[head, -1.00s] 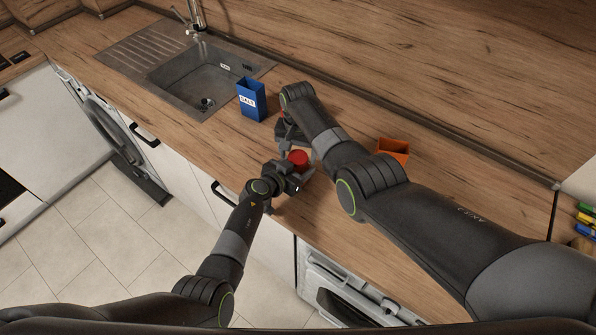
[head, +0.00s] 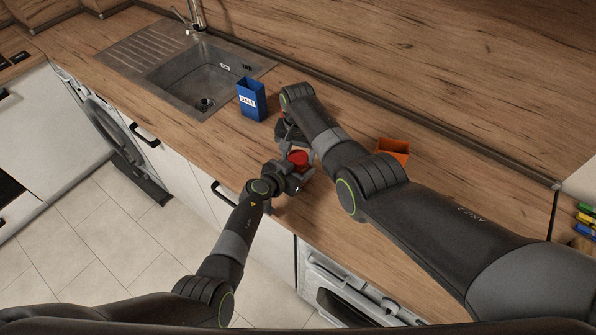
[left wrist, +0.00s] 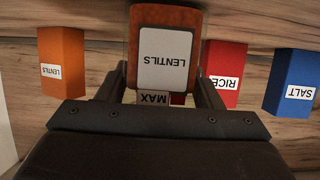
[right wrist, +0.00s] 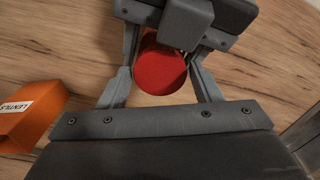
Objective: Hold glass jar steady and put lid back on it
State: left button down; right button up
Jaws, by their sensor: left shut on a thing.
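The glass jar (left wrist: 166,60), filled with orange-brown lentils and labelled LENTILS and MAX, stands between the fingers of my left gripper (left wrist: 160,96), which is shut on it. The left wrist view shows it upside down. The red round lid (head: 298,158) shows at the jar's top; it also shows in the right wrist view (right wrist: 160,68). Whether it is fully seated cannot be told. My right gripper (right wrist: 161,72) is open, its fingers on either side of the lid. The jar's body is mostly hidden in the head view.
A blue SALT box (head: 251,100) stands near the sink (head: 205,78). An orange LENTILS box (head: 393,150) stands to the right, behind my right arm. A red RICE box (left wrist: 224,72) is behind the jar. The counter's front edge is close to my left gripper.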

jog(key=o, duration=0.3)
notch_tip(320, 180, up, 12)
dwell(0.7)
pick_arm(q)
jog(key=shift+c, duration=1.6)
grip_release()
